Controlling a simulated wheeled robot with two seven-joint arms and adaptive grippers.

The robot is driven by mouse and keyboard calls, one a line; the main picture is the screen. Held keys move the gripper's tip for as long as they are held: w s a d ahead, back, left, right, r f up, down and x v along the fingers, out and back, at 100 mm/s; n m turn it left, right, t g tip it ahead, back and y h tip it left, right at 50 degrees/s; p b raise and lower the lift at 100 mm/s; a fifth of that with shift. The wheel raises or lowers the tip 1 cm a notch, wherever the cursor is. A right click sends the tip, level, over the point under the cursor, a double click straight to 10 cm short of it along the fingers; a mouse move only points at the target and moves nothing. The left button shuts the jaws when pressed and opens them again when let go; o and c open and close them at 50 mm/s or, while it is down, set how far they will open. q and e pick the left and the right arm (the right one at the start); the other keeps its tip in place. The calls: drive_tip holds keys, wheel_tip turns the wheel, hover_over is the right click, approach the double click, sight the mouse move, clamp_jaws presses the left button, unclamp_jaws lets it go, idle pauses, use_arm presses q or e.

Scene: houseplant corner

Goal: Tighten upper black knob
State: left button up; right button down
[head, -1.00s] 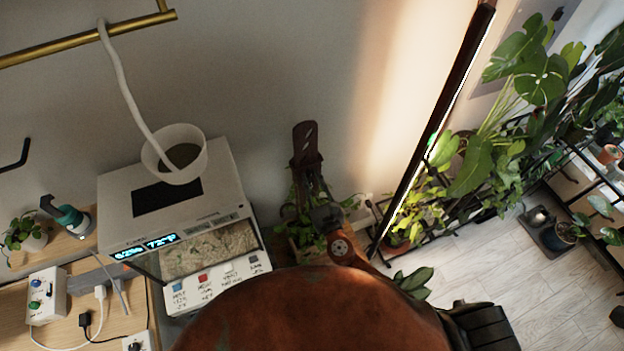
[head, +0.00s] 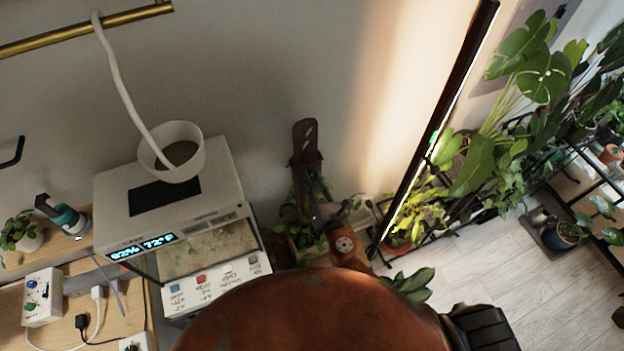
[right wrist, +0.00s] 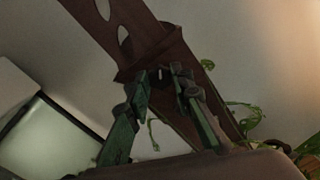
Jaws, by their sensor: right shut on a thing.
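A dark brown slotted bracket (head: 305,138) stands upright against the wall in the middle of the head view. It fills the upper middle of the right wrist view (right wrist: 125,30). My right gripper (right wrist: 163,78) has its green-sided fingers up against the bracket's flange. It is shut on a small dark part there, which appears to be the upper black knob. The fingers hide most of that part. In the head view the right gripper (head: 318,212) is dark and small at the bracket's lower end. My left gripper is not in view.
A white appliance (head: 215,165) with a lit display and a white pot (head: 190,140) on top stands left of the bracket. A slanted light bar (head: 440,120) and leafy plants (head: 475,165) stand to the right. Leaves surround the bracket's base.

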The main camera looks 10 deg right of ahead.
drive_tip(key=m, duration=0.6)
drive_tip(key=shift+b, duration=0.4)
drive_tip(key=m, duration=0.5)
drive_tip(key=shift+d+g+y, duration=0.1)
drive_tip(key=shift+g+y, duration=0.2)
drive_tip(key=shift+y, duration=0.1)
drive_tip(key=m+p, duration=0.1)
drive_tip(key=m, duration=0.4)
drive_tip(key=shift+m+y, duration=0.3)
drive_tip(key=shift+y, duration=0.1)
drive_tip(key=m+p, duration=0.1)
drive_tip(key=m, duration=0.2)
drive_tip(key=shift+p, duration=0.3)
drive_tip(key=shift+f+m+p, duration=0.15)
drive_tip(key=shift+m+p, duration=0.4)
drive_tip(key=shift+m, duration=0.95)
drive_tip(key=c, duration=1.7)
unclamp_jaws()
